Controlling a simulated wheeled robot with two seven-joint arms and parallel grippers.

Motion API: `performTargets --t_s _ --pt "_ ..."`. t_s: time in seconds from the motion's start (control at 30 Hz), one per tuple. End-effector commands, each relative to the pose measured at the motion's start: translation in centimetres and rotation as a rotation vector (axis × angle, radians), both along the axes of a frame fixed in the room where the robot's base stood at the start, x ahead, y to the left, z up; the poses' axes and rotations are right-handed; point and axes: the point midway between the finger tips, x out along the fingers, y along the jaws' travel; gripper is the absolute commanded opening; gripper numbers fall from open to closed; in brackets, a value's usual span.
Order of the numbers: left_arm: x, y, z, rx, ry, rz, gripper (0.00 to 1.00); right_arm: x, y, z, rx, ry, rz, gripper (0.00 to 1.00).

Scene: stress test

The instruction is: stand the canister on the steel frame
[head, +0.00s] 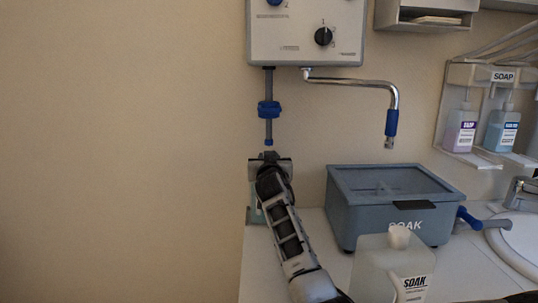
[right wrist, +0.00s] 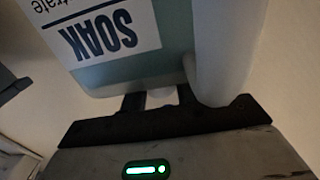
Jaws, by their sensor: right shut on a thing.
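My right gripper (head: 270,163) is shut on a canister (head: 254,208) at the left end of the counter, mostly hidden behind my arm in the head view. In the right wrist view, the canister (right wrist: 125,73) is pale green with a white SOAK label, upside down in that picture, and my right gripper (right wrist: 160,99) is at its handle. I cannot tell whether its base touches anything. A second pale canister (head: 370,272) labelled SOAK, with a white cap, stands in the front. I cannot make out a steel frame. My left gripper is not in view.
A wall dispenser (head: 305,32) has a pipe with a blue collar (head: 269,109) hanging above my right gripper, and a bent spout (head: 391,120). A blue-grey SOAK tank (head: 365,215) is to the right. Soap bottles (head: 461,130) and a sink (head: 520,242) are farther right.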

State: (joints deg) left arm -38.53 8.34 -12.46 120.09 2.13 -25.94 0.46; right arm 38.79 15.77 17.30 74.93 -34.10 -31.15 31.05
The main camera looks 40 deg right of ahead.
Motion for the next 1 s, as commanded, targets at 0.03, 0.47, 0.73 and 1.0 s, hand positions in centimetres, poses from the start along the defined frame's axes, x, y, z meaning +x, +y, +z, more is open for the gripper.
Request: performTargets --t_s 0.03,0.47,0.73,1.0 --pt "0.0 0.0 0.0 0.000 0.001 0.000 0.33 0.0 0.0 1.0 -0.011 -0.017 0.001 0.00" --pt "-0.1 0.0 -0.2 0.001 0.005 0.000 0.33 0.0 0.0 0.1 0.000 0.000 0.001 0.52" --pt "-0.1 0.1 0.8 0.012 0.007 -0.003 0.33 -1.3 1.3 0.3 0.000 0.001 0.002 0.52" --pt "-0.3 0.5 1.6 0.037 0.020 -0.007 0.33 -5.7 5.0 0.3 0.003 0.001 0.003 0.52"
